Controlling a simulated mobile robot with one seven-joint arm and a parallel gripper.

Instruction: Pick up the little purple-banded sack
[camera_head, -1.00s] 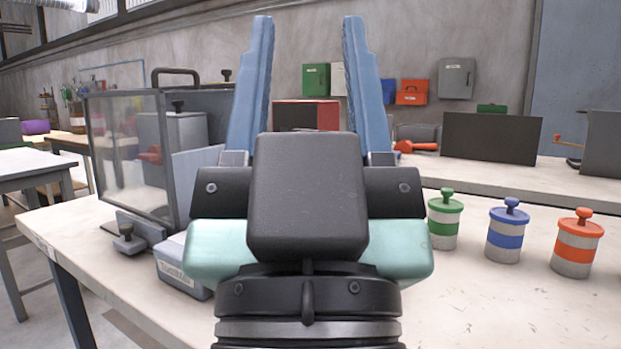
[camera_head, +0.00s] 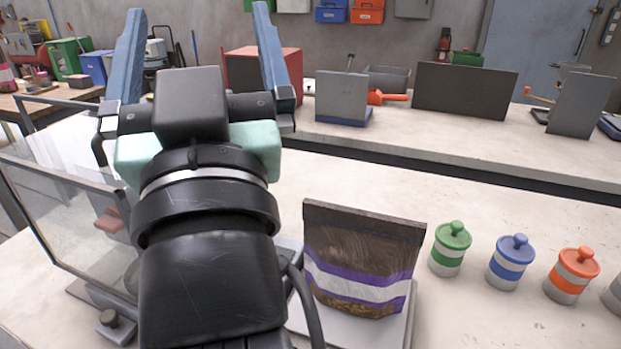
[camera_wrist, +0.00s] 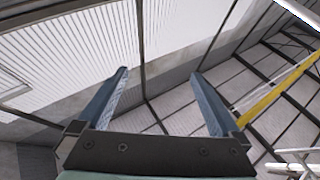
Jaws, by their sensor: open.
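The purple-banded sack (camera_head: 362,258) stands upright on a pale flat plate (camera_head: 405,322) in the head view. It is dark brown with a purple and white band, and pellets show near its bottom. My gripper (camera_head: 198,15) is open and empty, its two blue fingers pointing up. It is raised to the left of the sack and well apart from it. In the wrist view my open gripper (camera_wrist: 160,75) faces the ceiling and high windows, and no sack shows there.
A clear-fronted machine (camera_head: 70,200) stands left, partly behind my arm. Lidded jars, green (camera_head: 451,250), blue (camera_head: 510,262) and orange (camera_head: 572,275), stand right of the sack. A raised back shelf (camera_head: 450,150) holds dark panels and a red box (camera_head: 290,75). Bench space between sack and shelf is clear.

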